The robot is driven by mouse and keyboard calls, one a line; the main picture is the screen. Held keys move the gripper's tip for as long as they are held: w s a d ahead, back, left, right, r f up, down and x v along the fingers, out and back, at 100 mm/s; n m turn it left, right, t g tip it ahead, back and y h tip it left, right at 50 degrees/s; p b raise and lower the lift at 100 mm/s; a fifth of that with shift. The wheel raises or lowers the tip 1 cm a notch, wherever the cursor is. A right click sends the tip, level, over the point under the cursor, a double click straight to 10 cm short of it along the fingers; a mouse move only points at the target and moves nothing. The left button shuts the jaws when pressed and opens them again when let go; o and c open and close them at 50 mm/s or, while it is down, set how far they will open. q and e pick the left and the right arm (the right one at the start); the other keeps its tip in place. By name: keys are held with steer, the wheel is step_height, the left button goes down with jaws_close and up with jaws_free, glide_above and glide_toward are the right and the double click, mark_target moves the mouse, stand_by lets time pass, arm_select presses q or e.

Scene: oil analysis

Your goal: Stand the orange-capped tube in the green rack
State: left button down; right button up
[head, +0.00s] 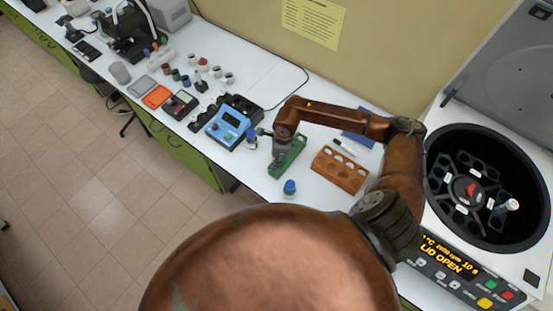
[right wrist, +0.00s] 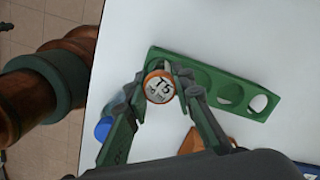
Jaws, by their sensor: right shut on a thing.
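My right gripper (head: 277,160) is shut on the orange-capped tube (right wrist: 159,88), whose cap is marked "T5" and faces the right wrist camera. The green rack (head: 291,158) lies on the white bench below this gripper. In the right wrist view the rack (right wrist: 215,82) shows several round holes, and the tube is at its left end. The cap hides the tube's body and lower end, so I cannot tell whether it is in a hole or above it. In the head view the gripper hides the tube. My left gripper is not in view.
A blue-capped container (head: 290,187) stands in front of the green rack. An orange-brown rack (head: 339,170) lies to the right. A blue meter (head: 228,126) stands left. An open centrifuge (head: 487,186) is at far right.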

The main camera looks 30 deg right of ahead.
steer(key=o, duration=1)
steer(key=shift+o, duration=0.2)
step_height(320, 180, up, 12)
steer(key=d, duration=0.1)
steer(key=shift+s+d, duration=0.15)
steer(key=shift+s, duration=0.25)
steer(key=shift+f, duration=0.1)
